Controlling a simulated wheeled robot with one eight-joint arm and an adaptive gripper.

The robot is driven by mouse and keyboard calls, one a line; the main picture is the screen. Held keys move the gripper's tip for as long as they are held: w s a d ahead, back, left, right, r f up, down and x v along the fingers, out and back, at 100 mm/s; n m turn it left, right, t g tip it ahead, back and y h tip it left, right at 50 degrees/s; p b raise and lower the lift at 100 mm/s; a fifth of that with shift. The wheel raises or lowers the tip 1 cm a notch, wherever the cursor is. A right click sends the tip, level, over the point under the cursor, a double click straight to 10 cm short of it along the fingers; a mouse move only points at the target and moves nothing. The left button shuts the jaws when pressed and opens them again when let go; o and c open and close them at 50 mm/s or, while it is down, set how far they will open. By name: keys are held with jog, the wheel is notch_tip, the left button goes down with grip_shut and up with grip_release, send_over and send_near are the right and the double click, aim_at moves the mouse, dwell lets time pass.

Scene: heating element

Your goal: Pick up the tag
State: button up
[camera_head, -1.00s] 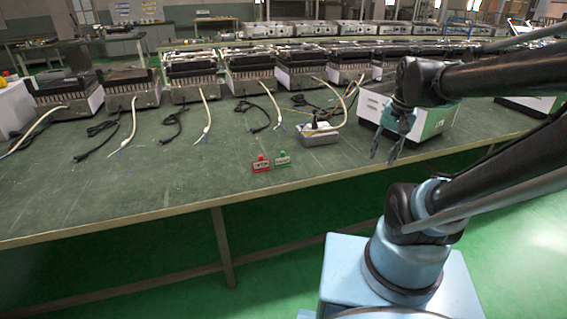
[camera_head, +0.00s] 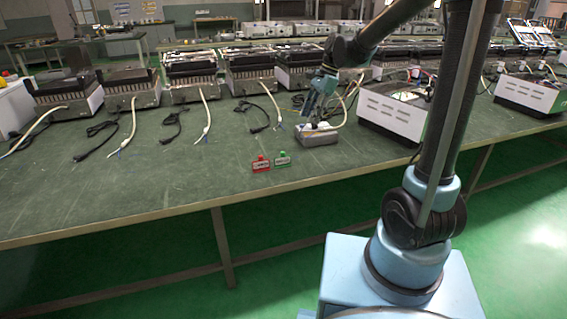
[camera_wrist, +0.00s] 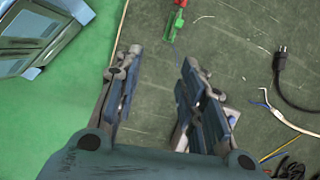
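Two small tags stand side by side near the front edge of the workbench (camera_head: 190,180). One is a red tag (camera_head: 261,164) and the other, just to its right, is a green tag (camera_head: 282,159). In the wrist view the green tag (camera_wrist: 177,25) is at the top, with the red tag (camera_wrist: 182,3) partly cut off above it. My gripper (camera_head: 315,112) is above the bench, behind and to the right of the tags in the head view. In the wrist view my gripper (camera_wrist: 158,58) has its fingers apart with nothing between them.
A small grey box (camera_head: 317,137) sits on the bench below my gripper, with cables around it. A black plug cable (camera_wrist: 283,75) lies to the right in the wrist view.

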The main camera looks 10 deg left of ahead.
jog(key=m, duration=0.1)
send_near(283, 152)
jog(key=shift+g, duration=0.4)
jog(key=shift+w+x, duration=0.15)
jog(key=shift+x, duration=1.65)
jog(key=shift+w+x, duration=0.15)
jog(key=shift+x, duration=1.7)
jog(key=shift+w+x, duration=0.2)
jog(key=shift+x, duration=1.6)
jog(key=shift+f, duration=0.1)
jog(key=shift+c, duration=0.3)
grip_shut()
